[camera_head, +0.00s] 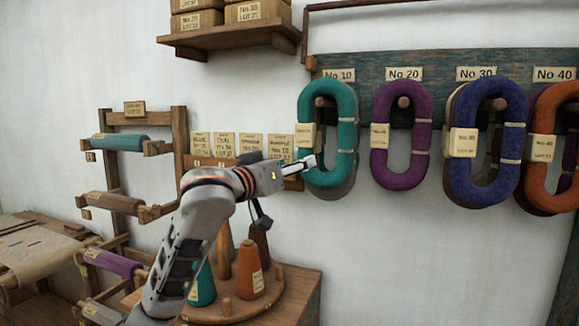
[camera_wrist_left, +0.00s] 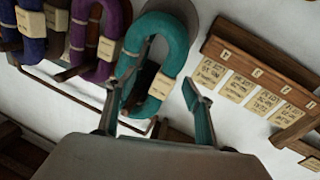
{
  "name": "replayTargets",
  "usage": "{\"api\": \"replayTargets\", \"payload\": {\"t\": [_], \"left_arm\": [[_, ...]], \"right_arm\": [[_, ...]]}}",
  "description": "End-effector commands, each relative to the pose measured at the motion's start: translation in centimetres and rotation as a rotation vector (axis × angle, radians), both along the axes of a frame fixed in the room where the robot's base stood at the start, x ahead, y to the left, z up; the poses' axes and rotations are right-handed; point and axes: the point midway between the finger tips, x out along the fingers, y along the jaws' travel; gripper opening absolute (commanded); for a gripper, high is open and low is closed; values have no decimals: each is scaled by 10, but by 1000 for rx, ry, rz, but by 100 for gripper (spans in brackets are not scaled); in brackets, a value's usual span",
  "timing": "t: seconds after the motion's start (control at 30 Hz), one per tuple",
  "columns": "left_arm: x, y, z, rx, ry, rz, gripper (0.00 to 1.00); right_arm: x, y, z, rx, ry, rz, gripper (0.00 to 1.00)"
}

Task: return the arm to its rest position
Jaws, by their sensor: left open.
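My left arm reaches up from the lower left in the head view. Its gripper (camera_head: 303,164) is at the left side of the teal skein (camera_head: 343,135), just below that skein's paper tag (camera_head: 305,137). The teal skein hangs on the peg under the No 10 label. In the left wrist view the two fingers of my left gripper (camera_wrist_left: 167,65) are spread apart. The teal skein (camera_wrist_left: 178,42) and its tag (camera_wrist_left: 160,87) appear between and beyond them. I cannot tell whether a finger touches the skein. My right gripper is not in view.
Purple (camera_head: 386,160), blue (camera_head: 487,180) and orange (camera_head: 541,150) skeins hang to the right. A wooden rack (camera_head: 180,150) with colored rolls stands left. Cones, including an orange one (camera_head: 249,262), stand on a round board below. A shelf (camera_head: 235,38) with boxes is above.

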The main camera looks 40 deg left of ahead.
Motion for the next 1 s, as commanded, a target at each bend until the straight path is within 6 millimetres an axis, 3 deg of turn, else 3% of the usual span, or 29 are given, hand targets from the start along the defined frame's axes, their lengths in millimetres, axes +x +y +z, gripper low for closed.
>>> {"api": "replayTargets", "payload": {"t": [0.33, 0.47, 0.57, 0.73, 0.87, 1.0], "left_arm": [[-11, -1, -2, 1, 2, 1, 52], [-2, -6, -27, 7, 31, -12, 52], [11, -17, -73, 25, 82, -34, 52], [25, -42, -187, 72, 188, -82, 52], [19, -62, -275, 116, 259, -118, 52], [-4, -85, -366, 164, 333, -156, 52]], "right_arm": [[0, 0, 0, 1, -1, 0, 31], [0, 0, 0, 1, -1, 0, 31], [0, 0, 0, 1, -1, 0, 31], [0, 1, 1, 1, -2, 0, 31], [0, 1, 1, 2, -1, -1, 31], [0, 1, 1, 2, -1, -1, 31]]}}
